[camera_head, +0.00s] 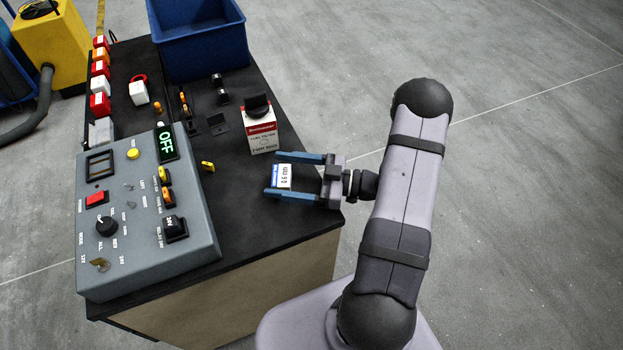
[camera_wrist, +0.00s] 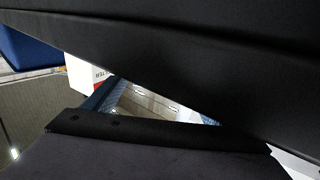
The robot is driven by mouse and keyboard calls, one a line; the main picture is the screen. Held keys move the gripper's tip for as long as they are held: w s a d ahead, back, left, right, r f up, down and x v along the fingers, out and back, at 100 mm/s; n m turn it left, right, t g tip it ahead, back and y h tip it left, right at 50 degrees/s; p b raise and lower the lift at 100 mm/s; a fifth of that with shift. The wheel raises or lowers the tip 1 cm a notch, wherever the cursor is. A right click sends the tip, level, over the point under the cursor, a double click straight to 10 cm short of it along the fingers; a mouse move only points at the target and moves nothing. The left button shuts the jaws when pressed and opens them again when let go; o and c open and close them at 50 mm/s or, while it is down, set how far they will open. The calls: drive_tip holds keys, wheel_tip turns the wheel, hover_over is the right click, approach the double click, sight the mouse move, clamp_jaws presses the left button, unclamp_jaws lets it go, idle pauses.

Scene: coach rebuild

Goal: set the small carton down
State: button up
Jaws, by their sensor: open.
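A small carton (camera_head: 285,177) with a white and blue label shows in the head view, between the two blue fingers of my gripper (camera_head: 273,175). My gripper is open, with one finger on each side of the carton, near the right edge of the black bench top (camera_head: 240,222). The carton looks at or close to the bench top; I cannot tell whether it touches it. In the wrist view my gripper (camera_wrist: 150,105) is largely hidden by dark arm parts, and the carton cannot be made out clearly.
A white and red fuel filter carton (camera_head: 262,136) stands just behind my gripper; it also shows in the wrist view (camera_wrist: 86,74). A grey control box (camera_head: 150,230) with an OFF display is to the left. A blue bin (camera_head: 200,45) stands at the back.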

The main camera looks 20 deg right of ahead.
drive_tip(key=b+v, duration=0.2)
drive_tip(key=v, duration=0.6)
